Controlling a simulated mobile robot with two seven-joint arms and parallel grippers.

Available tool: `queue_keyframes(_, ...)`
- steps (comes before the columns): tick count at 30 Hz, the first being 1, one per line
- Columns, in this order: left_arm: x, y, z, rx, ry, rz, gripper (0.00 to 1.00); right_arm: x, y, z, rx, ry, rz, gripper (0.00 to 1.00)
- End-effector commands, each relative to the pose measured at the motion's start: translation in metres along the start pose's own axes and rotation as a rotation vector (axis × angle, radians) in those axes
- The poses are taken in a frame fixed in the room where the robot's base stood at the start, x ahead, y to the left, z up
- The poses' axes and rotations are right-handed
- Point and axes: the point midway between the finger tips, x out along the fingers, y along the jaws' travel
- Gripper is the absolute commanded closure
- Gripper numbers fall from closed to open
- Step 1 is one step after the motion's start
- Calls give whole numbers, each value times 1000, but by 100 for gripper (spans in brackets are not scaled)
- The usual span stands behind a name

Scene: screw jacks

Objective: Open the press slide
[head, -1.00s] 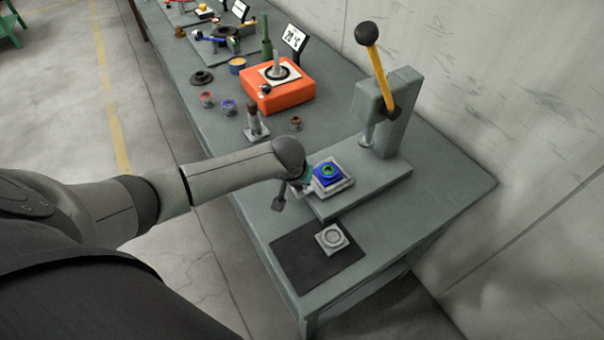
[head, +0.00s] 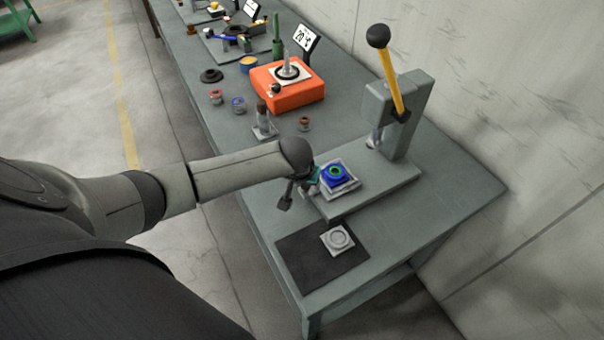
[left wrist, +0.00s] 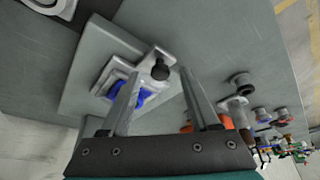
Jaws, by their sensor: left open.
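The press slide (head: 353,187) is a light grey tray at the near left end of the press base (head: 385,180), out from under the press ram. It carries a blue block with a green ring (head: 337,174). In the left wrist view the slide (left wrist: 112,72) has an arm ending in a dark round knob (left wrist: 160,70). My left gripper (head: 302,192) is at the slide's left side. In the wrist view its two fingers (left wrist: 162,74) are apart, with the knob showing between their tips; contact cannot be told. My right gripper is not in view.
The press column (head: 398,115) with its yellow lever (head: 391,80) stands behind the slide. A dark mat (head: 300,262) with a grey square piece (head: 337,239) lies in front. An orange box (head: 290,95) and several small parts stand farther along the bench.

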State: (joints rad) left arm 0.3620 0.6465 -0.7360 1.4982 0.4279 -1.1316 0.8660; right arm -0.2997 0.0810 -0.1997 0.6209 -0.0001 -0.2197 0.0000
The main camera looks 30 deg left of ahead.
Motion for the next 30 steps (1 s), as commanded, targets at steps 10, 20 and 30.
queue_keyframes(10,-51,0,0,2,2,1,38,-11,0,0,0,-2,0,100)
queue_keyframes(20,-109,0,0,2,2,1,38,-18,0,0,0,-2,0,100)
queue_keyframes(30,-145,0,0,0,0,0,38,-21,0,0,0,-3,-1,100)
